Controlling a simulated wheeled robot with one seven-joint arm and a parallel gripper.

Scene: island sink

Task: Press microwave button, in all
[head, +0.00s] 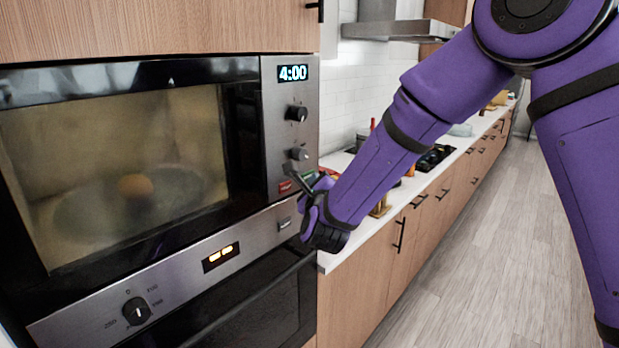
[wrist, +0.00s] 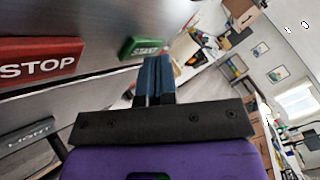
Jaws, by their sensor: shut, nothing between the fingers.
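The microwave (head: 120,160) is on the left in the head view, its door closed and its clock reading 4:00. A round orange item shows through the glass. The red STOP button (head: 285,187) is low on its control panel; it also shows at the left of the wrist view (wrist: 38,58). The green START button (wrist: 143,47) is just beyond my fingertips in the wrist view. My gripper (wrist: 156,64) is shut and empty, in front of the panel's lower right in the head view (head: 306,192). I cannot tell whether the fingertips touch START.
Two knobs (head: 296,113) sit above the buttons. An oven (head: 250,300) is under the microwave. A counter (head: 335,258) with several items runs back on the right, beside open floor (head: 470,260).

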